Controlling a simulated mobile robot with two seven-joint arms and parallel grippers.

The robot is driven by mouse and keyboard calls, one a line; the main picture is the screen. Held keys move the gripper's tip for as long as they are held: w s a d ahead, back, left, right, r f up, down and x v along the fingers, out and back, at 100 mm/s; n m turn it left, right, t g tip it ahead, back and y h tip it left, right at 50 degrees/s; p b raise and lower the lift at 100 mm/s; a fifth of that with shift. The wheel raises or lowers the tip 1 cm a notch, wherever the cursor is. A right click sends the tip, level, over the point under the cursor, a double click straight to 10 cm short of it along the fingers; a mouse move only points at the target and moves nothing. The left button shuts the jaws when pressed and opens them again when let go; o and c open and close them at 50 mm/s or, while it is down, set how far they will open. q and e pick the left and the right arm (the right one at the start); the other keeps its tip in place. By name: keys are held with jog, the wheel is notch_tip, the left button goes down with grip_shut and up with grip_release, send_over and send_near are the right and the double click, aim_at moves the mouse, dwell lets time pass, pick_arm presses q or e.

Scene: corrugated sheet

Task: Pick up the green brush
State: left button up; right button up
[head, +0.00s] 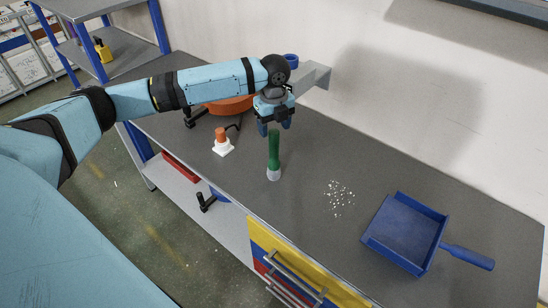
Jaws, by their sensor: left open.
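The green brush (273,148) stands upright on the grey worktop, with its pale bristle end (273,174) down. My left gripper (275,126) is open, with its two fingers pointing down just above and behind the top of the brush's handle. Nothing shows between its fingers, and I cannot tell whether a fingertip touches the handle. My right gripper is not in view.
A blue dustpan (404,233) lies on the right of the worktop (310,205), near scattered white bits (340,198). An orange-and-white object (222,142) stands left of the brush. An orange round thing (228,105) is behind my left arm. A wall runs along the back.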

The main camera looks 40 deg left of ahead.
pick_arm(q)
send_over(274, 156)
jog(key=w, duration=0.1)
jog(key=f, duration=0.3)
jog(key=a+f, duration=0.1)
jog(key=f, duration=0.1)
jog(key=shift+w+f+p, duration=0.1)
jog(key=shift+p, duration=0.3)
jog(key=shift+c, duration=0.3)
jog(key=c, duration=0.9)
